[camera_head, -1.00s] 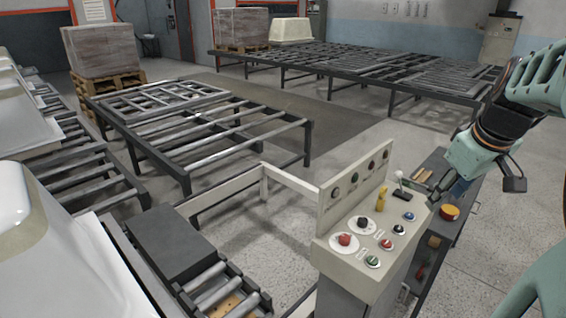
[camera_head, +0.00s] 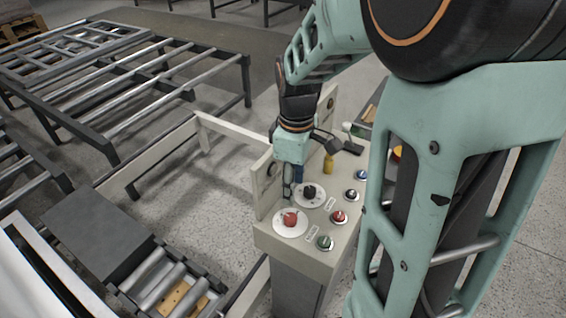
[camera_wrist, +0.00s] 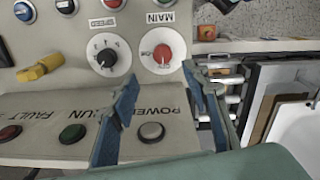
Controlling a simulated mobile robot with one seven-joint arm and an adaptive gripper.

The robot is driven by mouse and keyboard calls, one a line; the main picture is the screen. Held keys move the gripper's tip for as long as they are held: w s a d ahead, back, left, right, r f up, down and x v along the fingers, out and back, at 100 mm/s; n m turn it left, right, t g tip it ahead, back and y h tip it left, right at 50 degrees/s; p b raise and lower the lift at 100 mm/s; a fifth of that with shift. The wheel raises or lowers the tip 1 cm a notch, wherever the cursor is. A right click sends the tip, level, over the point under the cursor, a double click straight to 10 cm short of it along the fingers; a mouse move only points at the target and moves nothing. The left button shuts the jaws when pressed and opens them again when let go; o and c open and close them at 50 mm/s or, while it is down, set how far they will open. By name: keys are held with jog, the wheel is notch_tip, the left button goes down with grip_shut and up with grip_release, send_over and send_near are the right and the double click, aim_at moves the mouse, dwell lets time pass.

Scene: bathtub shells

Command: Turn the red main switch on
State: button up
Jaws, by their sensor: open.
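The red main switch (camera_head: 290,218) is a round red knob on a white disc at the front left corner of the control panel (camera_head: 290,240). In the wrist view the red knob (camera_wrist: 162,54) sits under the label MAIN, with a pale mark on it. My gripper (camera_head: 291,194) points down over the panel, just behind the red knob in the head view. In the wrist view my gripper (camera_wrist: 160,78) is open, its blue-grey fingers spread to either side below the knob, with nothing between them. I cannot tell the exact height of the fingertips above the panel.
A black speed dial (camera_wrist: 107,57) is beside the red knob. A yellow handle (camera_head: 328,164), a red button (camera_head: 338,216) and a green button (camera_head: 325,242) share the panel. The upright back plate (camera_wrist: 60,120) carries more buttons close to my fingers. A roller conveyor (camera_head: 165,285) lies left.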

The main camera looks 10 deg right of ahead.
aim_at(290, 217)
jog(key=f, duration=1.1)
jog(key=shift+a+f, duration=0.2)
jog(key=shift+a, duration=0.15)
jog(key=c, duration=1.2)
jog(key=shift+o, duration=0.2)
